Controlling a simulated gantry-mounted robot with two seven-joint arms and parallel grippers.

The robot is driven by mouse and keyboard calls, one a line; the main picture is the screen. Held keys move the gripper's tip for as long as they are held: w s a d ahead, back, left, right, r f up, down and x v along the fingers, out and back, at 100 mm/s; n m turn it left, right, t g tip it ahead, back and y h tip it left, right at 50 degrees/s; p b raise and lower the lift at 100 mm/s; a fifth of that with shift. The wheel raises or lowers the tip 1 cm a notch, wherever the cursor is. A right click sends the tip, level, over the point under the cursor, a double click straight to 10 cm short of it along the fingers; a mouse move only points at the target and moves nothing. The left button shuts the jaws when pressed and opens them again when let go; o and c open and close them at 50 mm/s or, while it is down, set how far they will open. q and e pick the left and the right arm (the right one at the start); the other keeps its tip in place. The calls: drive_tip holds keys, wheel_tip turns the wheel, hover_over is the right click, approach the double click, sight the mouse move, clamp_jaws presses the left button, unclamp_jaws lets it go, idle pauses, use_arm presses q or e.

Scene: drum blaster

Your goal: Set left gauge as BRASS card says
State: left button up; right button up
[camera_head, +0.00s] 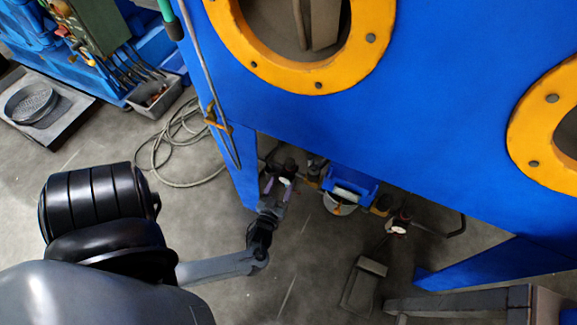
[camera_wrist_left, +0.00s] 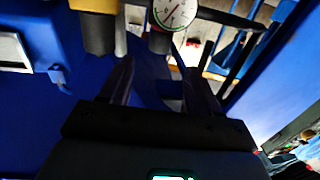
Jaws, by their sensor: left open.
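A round white gauge (camera_wrist_left: 175,12) with a thin red needle shows at the top of the left wrist view, cut off by the frame edge. My left gripper (camera_wrist_left: 160,62) is open, with its two fingers pointing toward the gauge and nothing gripped. In the head view my left gripper (camera_head: 278,184) is under the blue cabinet's lower edge, with a small white patch close to its fingertips. Another small round dial (camera_head: 398,226) with a white face and some red is farther right under the cabinet. I cannot make out a BRASS card. My right gripper is not in view.
The blue cabinet (camera_head: 440,125) with orange round rims fills the upper right. A blue bin (camera_head: 349,184) and a bucket (camera_head: 340,206) are under it. A blue leg (camera_head: 236,172) stands just left of the gripper. A pedal-like box (camera_head: 364,284) sits on the floor.

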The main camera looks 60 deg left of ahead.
sight(288, 167)
use_arm(q)
drive_tip(key=b+x, duration=0.4)
drive_tip(key=x, duration=0.5)
drive_tip(key=shift+w, duration=0.1)
drive_tip(key=shift+b+x, duration=0.3)
drive_tip(key=shift+x, duration=0.55)
drive_tip(key=shift+r, duration=0.2)
drive_tip(key=c, duration=0.9)
drive_tip(key=shift+n+y, duration=0.3)
